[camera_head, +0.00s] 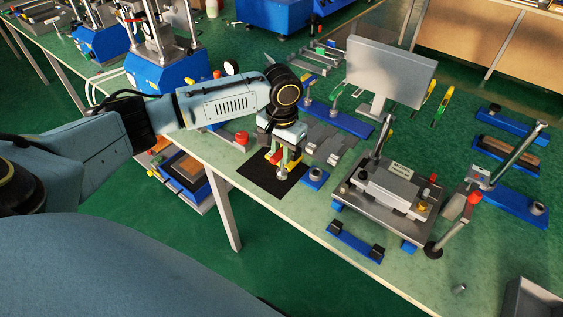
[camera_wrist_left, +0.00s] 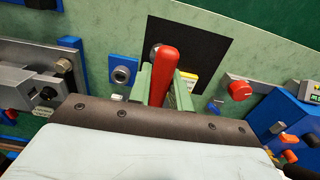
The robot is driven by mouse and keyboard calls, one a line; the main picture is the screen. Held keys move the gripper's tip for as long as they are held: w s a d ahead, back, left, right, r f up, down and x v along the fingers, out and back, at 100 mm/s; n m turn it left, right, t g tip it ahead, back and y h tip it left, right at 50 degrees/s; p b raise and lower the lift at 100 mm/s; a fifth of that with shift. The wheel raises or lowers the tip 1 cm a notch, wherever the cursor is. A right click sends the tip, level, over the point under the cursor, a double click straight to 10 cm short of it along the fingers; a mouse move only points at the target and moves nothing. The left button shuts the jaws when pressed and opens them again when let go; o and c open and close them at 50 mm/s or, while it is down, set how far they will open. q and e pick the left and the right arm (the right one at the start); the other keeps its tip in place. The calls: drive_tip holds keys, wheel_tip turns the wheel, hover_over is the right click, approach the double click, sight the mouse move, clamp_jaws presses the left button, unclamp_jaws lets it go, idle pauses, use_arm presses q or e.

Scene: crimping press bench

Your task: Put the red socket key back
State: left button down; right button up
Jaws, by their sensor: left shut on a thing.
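My left gripper (camera_head: 284,158) is over the black mat (camera_head: 262,184) on the bench. It is shut on the red socket key (camera_wrist_left: 165,66), whose red handle stands between the green fingers in the left wrist view. In the head view a silvery end shows below the fingers, over the mat; I cannot tell whether it touches. A small blue holder with a round metal socket (camera_head: 314,178) sits just right of the mat; it also shows in the left wrist view (camera_wrist_left: 122,74), left of the key. I cannot tell whether this is the key's place. My right gripper is out of view.
A grey crimping fixture (camera_head: 392,190) with levers stands right of the mat. A blue rack with two black blocks (camera_head: 355,241) lies near the front edge. A grey monitor (camera_head: 391,72) stands behind. A red knob (camera_head: 242,138) is close left of the gripper.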

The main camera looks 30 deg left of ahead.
sight(281, 172)
use_arm(q)
wheel_tip(281, 172, down, 3)
drive_tip(key=shift+f, duration=0.1)
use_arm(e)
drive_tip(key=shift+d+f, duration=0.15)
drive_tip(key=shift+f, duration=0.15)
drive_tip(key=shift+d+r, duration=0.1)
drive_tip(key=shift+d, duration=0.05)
use_arm(q)
drive_tip(key=c, duration=1.3)
unclamp_jaws()
drive_tip(key=shift+f, duration=0.1)
wheel_tip(281, 172, up, 12)
drive_tip(key=shift+f+p, duration=0.25)
drive_tip(key=shift+p, duration=0.55)
drive_tip(key=shift+r, duration=0.45)
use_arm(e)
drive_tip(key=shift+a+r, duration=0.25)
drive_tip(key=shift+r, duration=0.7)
